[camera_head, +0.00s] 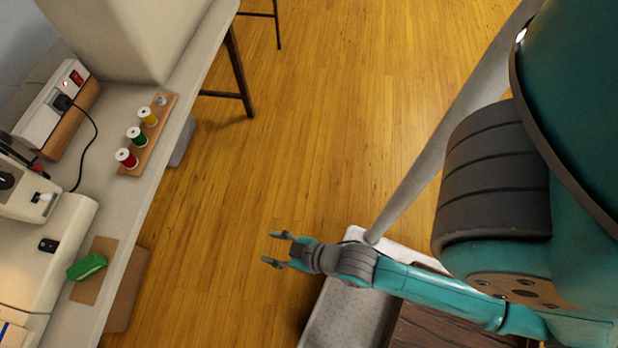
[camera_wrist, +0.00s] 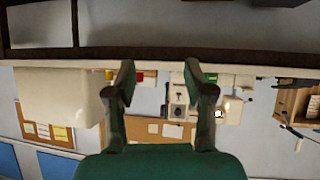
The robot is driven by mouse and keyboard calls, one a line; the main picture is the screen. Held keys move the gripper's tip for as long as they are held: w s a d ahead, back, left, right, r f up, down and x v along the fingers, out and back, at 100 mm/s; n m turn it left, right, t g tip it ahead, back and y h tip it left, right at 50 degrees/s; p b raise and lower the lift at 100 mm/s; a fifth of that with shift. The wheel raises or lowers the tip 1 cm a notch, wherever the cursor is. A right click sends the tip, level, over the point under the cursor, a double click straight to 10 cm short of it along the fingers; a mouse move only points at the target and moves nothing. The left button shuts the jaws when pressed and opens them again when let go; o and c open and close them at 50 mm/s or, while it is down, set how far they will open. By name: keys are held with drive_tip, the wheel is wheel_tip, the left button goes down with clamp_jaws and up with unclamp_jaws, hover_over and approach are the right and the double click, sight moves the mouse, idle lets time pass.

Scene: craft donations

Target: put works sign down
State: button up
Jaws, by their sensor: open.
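My gripper (camera_head: 270,249) is open and empty, held out above the wooden floor to the right of the worktable. In the wrist view my gripper (camera_wrist: 160,76) shows two spread fingers with nothing held between them. I cannot make out a works sign in either view, in the gripper or on the surfaces.
The wooden floor (camera_head: 300,130) beyond my gripper is clear.

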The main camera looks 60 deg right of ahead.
drive_tip(key=s+d+r+m+t+h, duration=0.1)
drive_tip(key=s+d+r+m+t, duration=0.1)
drive_tip(key=s+r, duration=1.1)
drive_tip(key=shift+d+r+t, duration=0.25)
drive_tip(key=shift+r+t, duration=0.25)
drive_tip(key=shift+c, duration=0.2)
idle(1.3)
